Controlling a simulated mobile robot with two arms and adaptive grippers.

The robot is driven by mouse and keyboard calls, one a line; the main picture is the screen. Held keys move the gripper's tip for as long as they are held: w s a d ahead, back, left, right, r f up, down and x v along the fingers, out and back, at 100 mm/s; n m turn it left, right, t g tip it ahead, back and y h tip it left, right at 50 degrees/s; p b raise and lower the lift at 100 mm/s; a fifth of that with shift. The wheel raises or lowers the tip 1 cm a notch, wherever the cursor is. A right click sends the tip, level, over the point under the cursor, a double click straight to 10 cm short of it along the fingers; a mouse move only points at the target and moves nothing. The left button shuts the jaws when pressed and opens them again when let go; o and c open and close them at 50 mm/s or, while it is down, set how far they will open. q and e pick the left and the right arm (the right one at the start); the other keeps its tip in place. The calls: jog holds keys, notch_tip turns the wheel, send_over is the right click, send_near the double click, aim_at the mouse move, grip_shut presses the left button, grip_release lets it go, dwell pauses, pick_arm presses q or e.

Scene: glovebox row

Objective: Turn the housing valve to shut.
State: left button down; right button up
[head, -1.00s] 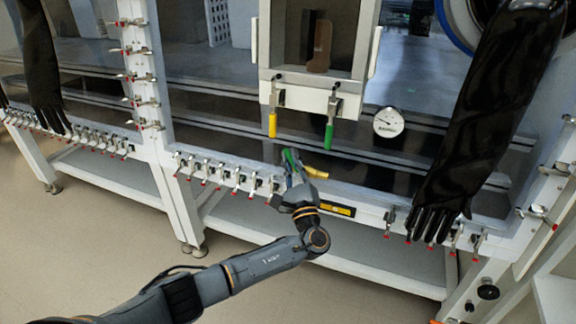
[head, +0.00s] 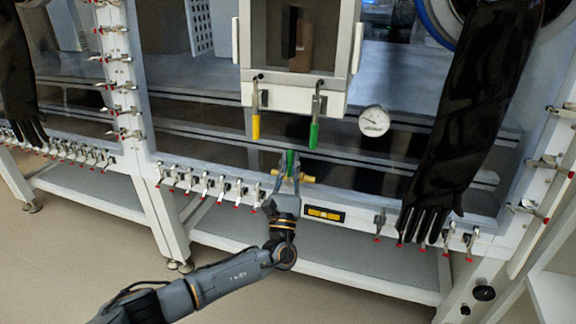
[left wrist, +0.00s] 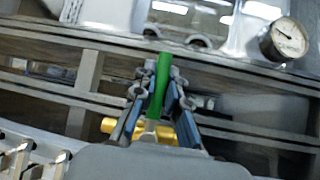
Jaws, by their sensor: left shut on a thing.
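The housing valve has a green lever handle (head: 290,164) and a brass-yellow body (head: 307,179) on the front ledge of the glovebox. The handle points up, roughly square across the body, which lies sideways. My left gripper (head: 289,160) is shut on the green handle, with a finger on each side. In the left wrist view the green handle (left wrist: 159,80) stands between the fingers, and the yellow body (left wrist: 109,126) shows below, partly hidden by them. My right gripper is not in view.
A hanging yellow handle (head: 255,125), a hanging green handle (head: 313,134) and a round gauge (head: 374,121) are above. A black glove (head: 455,130) hangs at right. Red-tipped clamps (head: 205,187) line the ledge at left.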

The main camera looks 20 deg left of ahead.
pick_arm(q)
jog(key=shift+d+f, duration=0.1)
jog(key=shift+f, duration=0.1)
jog(key=c, duration=1.3)
grip_release()
jog(key=shift+c, duration=0.2)
jog(key=shift+r, duration=0.1)
jog(key=v, duration=1.2)
